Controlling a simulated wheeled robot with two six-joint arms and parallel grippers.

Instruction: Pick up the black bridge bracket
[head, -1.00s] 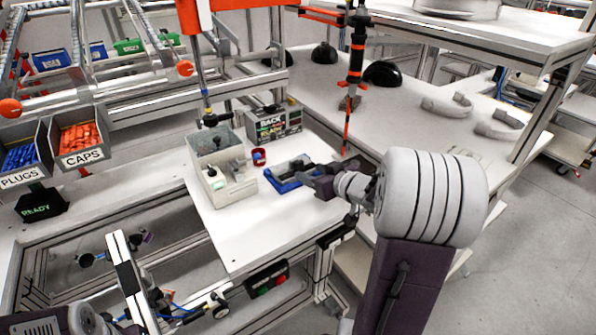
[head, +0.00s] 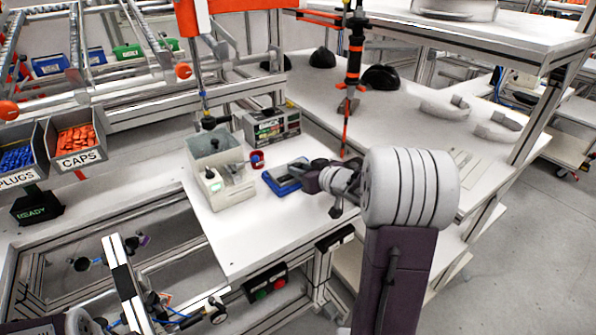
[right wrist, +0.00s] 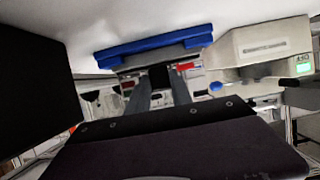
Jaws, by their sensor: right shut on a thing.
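My right gripper (head: 308,180) is at the right edge of the blue holder (head: 283,179) on the white bench, in the head view. In the right wrist view the two grey fingers (right wrist: 160,92) are closed on a small dark piece (right wrist: 159,77), which I take as the black bridge bracket. The blue holder (right wrist: 150,46) shows just past the fingertips there. Most of the bracket is hidden by the gripper.
A grey fixture box (head: 222,175) stands left of the blue holder, with a small red-and-blue cup (head: 257,160) between. A labelled box (head: 272,127) stands behind. A hanging orange-and-black tool (head: 354,60) is behind my right arm. The bench front is clear.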

